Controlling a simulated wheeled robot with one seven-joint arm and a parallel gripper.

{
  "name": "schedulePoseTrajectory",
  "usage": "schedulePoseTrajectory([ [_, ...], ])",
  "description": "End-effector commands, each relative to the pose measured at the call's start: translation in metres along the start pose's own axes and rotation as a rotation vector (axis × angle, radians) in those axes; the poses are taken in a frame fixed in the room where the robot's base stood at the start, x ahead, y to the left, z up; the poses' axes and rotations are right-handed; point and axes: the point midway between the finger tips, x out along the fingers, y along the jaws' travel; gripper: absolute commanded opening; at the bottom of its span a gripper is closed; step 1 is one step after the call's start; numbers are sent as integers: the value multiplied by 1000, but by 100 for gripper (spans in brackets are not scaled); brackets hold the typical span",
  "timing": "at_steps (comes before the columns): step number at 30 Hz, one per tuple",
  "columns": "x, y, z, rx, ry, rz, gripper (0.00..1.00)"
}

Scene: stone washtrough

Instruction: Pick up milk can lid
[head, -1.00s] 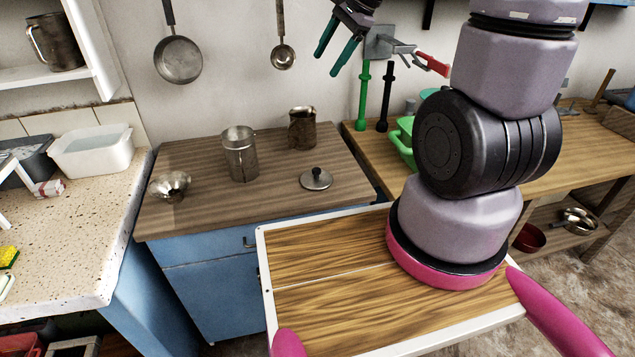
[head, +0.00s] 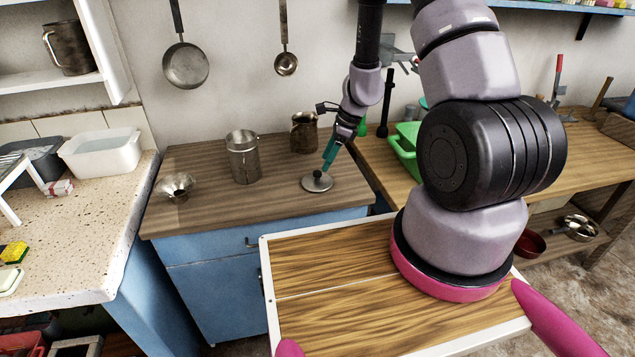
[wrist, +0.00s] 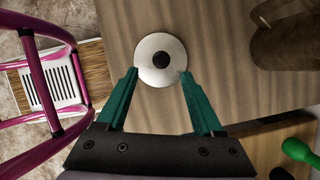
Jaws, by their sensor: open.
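The milk can lid (head: 317,183) is a flat grey metal disc with a black knob, lying on the wooden top of the blue cabinet near its right end. In the wrist view the lid (wrist: 160,58) is bright, with its dark knob in the middle, just beyond and between the fingertips. My gripper (head: 328,160) has green fingers and points down close above the lid. In the wrist view my gripper (wrist: 160,76) is open and empty, with one finger to each side. I cannot tell whether a fingertip touches the lid.
A metal can (head: 243,157), a dark metal jug (head: 304,132) and a metal funnel (head: 176,186) stand on the same wooden top (head: 215,205). A green bin (head: 405,150) is on the right-hand table. The wood in front of the lid is clear.

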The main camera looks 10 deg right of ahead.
Motion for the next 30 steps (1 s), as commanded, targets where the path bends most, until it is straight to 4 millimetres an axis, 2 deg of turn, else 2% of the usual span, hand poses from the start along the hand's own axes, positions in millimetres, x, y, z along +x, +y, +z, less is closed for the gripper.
schedulePoseTrajectory([
  [5,13,0,0,2,0,1,69],
  [12,49,-1,3,2,0,3,69],
  [15,57,-2,3,1,0,0,69],
  [23,59,-2,3,-1,0,-1,69],
  [26,59,-2,3,0,0,-1,34],
  [28,59,-2,3,0,0,-1,8],
  [29,59,-2,3,0,0,-1,0],
  [30,59,-2,3,0,0,-1,0],
])
